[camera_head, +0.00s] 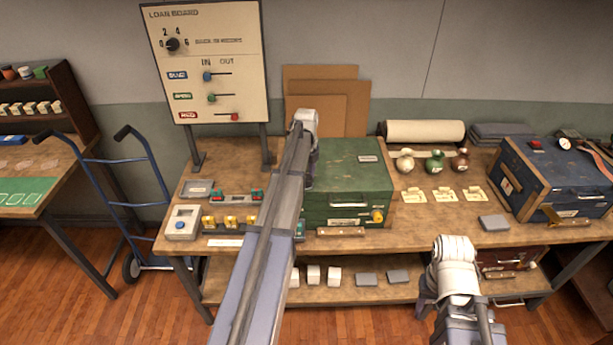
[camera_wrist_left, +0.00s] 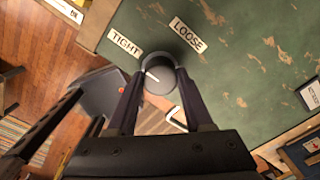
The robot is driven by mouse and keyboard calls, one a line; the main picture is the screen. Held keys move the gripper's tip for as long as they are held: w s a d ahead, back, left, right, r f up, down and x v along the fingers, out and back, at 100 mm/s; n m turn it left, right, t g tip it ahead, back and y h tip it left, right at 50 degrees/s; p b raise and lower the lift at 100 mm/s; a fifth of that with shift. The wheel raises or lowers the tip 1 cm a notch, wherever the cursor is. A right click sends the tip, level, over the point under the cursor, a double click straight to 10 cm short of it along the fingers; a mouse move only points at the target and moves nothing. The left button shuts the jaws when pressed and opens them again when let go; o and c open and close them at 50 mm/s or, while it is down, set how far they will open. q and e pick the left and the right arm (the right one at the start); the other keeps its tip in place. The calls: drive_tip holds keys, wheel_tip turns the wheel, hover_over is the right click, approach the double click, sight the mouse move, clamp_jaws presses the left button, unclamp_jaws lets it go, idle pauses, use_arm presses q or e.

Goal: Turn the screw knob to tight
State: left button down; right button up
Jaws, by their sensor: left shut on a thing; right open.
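A round dark grey knob (camera_wrist_left: 160,76) with a white line mark shows in the left wrist view, on a green scuffed face (camera_wrist_left: 225,45). A TIGHT label (camera_wrist_left: 124,41) is at its upper left and a LOOSE label (camera_wrist_left: 188,34) at its upper right. The white line is on the knob's left side, short of pointing clearly at either label. My left gripper (camera_wrist_left: 161,80) is shut on the knob, one finger each side. In the head view my left arm reaches to the green chest (camera_head: 345,183) and hides the knob. My right arm (camera_head: 455,262) is at lower right, its open fingers hard to make out.
Left of my arm are a small grey device (camera_head: 183,222) and coloured blocks.

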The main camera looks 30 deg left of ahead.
sight(307, 177)
use_arm(q)
drive_tip(key=shift+c, duration=1.5)
unclamp_jaws()
wheel_tip(307, 177, up, 8)
drive_tip(key=p, duration=0.8)
drive_tip(key=shift+f, duration=0.1)
drive_tip(key=shift+d, duration=0.15)
